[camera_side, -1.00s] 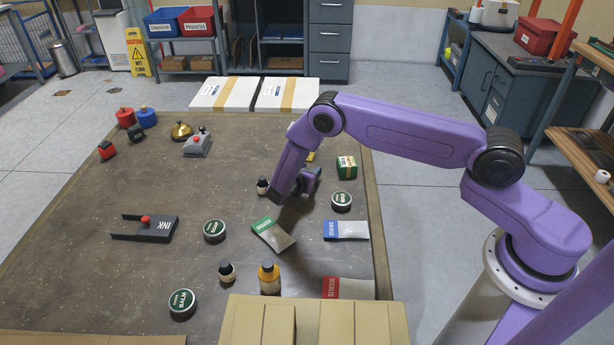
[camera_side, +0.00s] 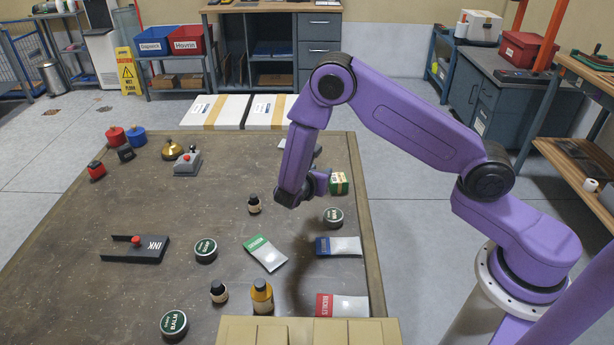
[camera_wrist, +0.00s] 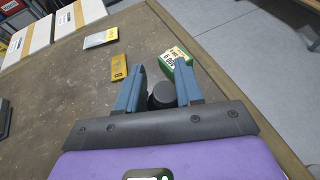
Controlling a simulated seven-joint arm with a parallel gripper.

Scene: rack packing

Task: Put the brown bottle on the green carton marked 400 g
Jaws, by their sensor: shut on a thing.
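My gripper (camera_wrist: 160,84) is shut on a bottle with a dark round cap (camera_wrist: 163,93), seen between the two blue fingers in the wrist view. The bottle's body is mostly hidden there, so I cannot tell its colour. In the side view my gripper (camera_side: 318,184) is above the table and I cannot make out the held bottle. The green carton (camera_side: 339,185) stands just right of the gripper in the side view. In the wrist view the carton (camera_wrist: 177,58) lies beyond the right finger, with print too small to read surely.
A small dark bottle (camera_side: 254,205) stands left of the gripper. Packets, more tins and two bottles are nearer the front. A yellow packet (camera_wrist: 118,67) lies left of the carton in the wrist view.

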